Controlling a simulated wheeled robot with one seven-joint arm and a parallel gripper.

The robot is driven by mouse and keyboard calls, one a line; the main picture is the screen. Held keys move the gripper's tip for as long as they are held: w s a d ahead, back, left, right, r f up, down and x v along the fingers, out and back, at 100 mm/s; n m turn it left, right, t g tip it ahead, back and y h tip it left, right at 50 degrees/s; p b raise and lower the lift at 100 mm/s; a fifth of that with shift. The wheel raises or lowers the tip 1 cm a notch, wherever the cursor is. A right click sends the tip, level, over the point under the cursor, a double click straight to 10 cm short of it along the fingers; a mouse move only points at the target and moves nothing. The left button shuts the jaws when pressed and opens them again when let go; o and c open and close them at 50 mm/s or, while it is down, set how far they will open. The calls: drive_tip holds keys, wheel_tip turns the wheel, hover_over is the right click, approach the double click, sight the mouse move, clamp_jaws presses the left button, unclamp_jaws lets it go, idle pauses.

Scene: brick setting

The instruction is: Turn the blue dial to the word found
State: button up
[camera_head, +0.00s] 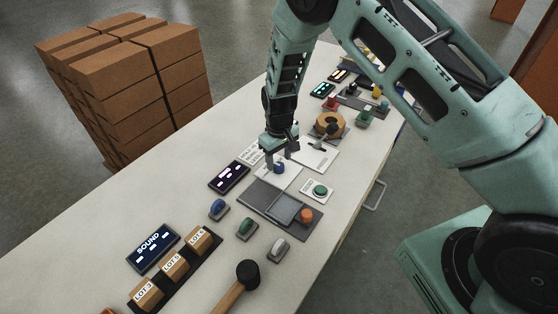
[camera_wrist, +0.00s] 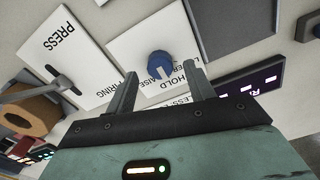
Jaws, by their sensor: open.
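A small blue dial (camera_head: 279,168) stands on a white panel (camera_head: 292,181) on the long table. In the wrist view the dial (camera_wrist: 159,64) has a pale pointer mark, and its panel (camera_wrist: 134,49) carries printed words. HOLD reads clearly, RAISE and LOWER less so; a finger hides some lettering. My gripper (camera_head: 279,159) is open just over the dial, one finger on either side. In the wrist view my gripper (camera_wrist: 160,70) shows a gap between each fingertip and the dial. I cannot tell its exact height above the panel.
A PRESS panel with a lever (camera_wrist: 62,72) adjoins the dial panel. A purple-lit display (camera_head: 229,177), a green button (camera_head: 320,190) and a grey tray (camera_head: 261,195) stand close by. A SOUND screen (camera_head: 153,248), LOT blocks (camera_head: 173,265) and a mallet (camera_head: 248,273) are nearer.

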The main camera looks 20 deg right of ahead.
sight(279, 167)
drive_tip(key=shift+f, duration=1.1)
drive_tip(key=c, duration=1)
drive_tip(key=shift+o, duration=0.2)
drive_tip(key=shift+m, duration=0.3)
drive_tip(key=m, duration=0.5)
drive_tip(key=shift+b, duration=0.4)
drive_tip(key=m, duration=0.6)
drive_tip(key=shift+m, duration=0.3)
